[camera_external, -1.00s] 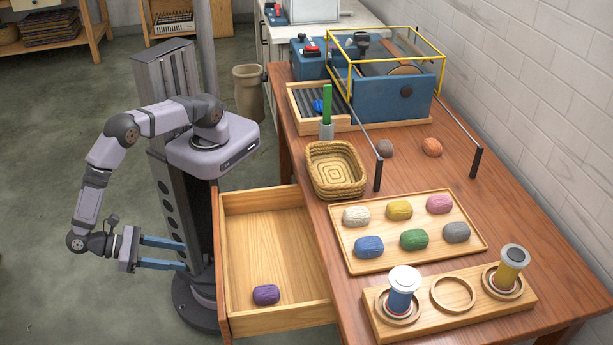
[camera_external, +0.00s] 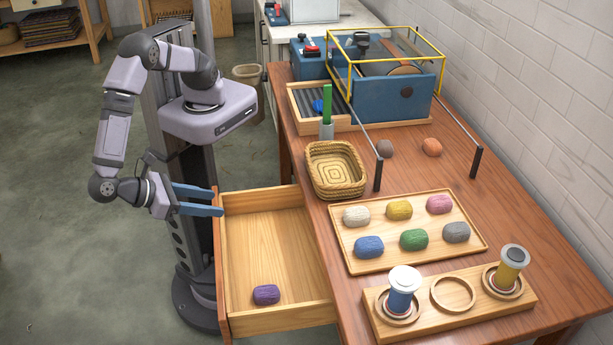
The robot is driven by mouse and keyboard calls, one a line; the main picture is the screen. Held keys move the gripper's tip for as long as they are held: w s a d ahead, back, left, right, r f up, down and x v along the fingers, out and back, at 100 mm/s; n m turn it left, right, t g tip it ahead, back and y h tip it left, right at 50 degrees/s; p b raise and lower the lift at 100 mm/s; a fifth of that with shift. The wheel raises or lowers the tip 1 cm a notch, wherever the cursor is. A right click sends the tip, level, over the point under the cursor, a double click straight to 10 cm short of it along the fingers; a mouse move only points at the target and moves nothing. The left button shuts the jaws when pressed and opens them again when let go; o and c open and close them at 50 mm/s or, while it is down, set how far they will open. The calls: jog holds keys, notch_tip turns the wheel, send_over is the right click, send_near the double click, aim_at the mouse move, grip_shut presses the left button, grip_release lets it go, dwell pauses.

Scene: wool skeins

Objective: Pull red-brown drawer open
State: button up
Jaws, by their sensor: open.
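The red-brown drawer (camera_external: 265,250) stands pulled out from the left side of the table, its pale wooden inside showing. Its red-brown front edge (camera_external: 222,275) faces left, toward my arm. A purple wool skein (camera_external: 266,294) lies inside near the front corner. My gripper (camera_external: 220,201) is open, with two blue fingers pointing right, near the far end of the drawer front. Nothing shows between the fingers. I cannot tell whether a finger touches the drawer front. The handle is not visible.
The table (camera_external: 300,215) carries a woven basket (camera_external: 336,169), a wooden tray (camera_external: 467,246) of several skeins, and a spool stand (camera_external: 450,317). A blue machine (camera_external: 395,98) with a yellow frame stands at the back.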

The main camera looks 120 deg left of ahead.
jog(key=s+a+f+m+g+h, duration=0.2)
jog(key=s+f+h, duration=0.1)
jog(key=f, duration=0.4)
jog(key=s+d+f+m+h, duration=0.1)
jog(key=s+d+f+h, duration=0.1)
jog(key=d+f+h, duration=0.4)
notch_tip(320, 180, down, 6)
jog(key=w+a+y, duration=0.1)
jog(key=w, duration=0.1)
jog(key=shift+a+g+y, duration=0.15)
jog(key=shift+g+y, duration=0.15)
jog(key=shift+y, duration=0.1)
jog(key=shift+c, duration=0.6)
